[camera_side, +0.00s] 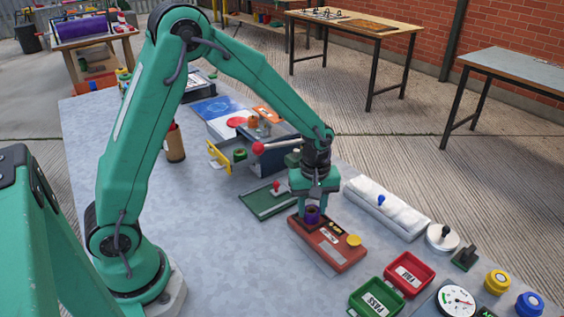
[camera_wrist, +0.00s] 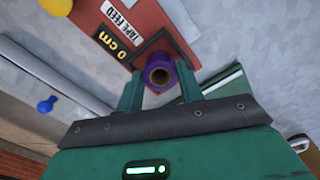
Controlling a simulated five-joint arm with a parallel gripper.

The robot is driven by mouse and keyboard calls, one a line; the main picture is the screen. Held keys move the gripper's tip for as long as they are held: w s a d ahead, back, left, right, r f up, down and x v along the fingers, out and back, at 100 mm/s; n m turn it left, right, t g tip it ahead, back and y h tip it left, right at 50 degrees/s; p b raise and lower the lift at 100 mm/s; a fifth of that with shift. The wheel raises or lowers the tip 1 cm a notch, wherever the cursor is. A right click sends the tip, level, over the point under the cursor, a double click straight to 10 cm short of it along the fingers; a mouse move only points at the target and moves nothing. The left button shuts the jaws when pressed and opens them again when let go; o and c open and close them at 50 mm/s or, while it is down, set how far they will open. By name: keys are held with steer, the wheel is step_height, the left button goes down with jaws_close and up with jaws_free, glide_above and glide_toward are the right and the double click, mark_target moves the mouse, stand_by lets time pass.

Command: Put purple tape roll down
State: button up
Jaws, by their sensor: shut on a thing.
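The purple tape roll (camera_side: 312,215) is between the two fingers of my gripper (camera_side: 311,206), which is shut on it. The roll is over the end of the red-brown tape feed box (camera_side: 328,246), at a dark framed square. In the wrist view the box (camera_wrist: 90,15) carries the labels "TAPE FEED" and "0 cm". I cannot tell whether the roll touches the box.
A green plate (camera_side: 268,202) with a red-knobbed lever lies left of the box. A white padded strip (camera_side: 388,207) with a blue knob lies to the right. Red (camera_side: 410,272) and green (camera_side: 376,299) trays stand in front. Bare grey tabletop (camera_side: 220,250) lies to the left.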

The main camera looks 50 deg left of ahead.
mark_target(311, 210)
steer(key=shift+f, duration=0.1)
steer(key=o, duration=1)
step_height(311, 210, up, 12)
steer(key=shift+r, duration=0.2)
steer(key=shift+s, duration=0.1)
stand_by(0.4)
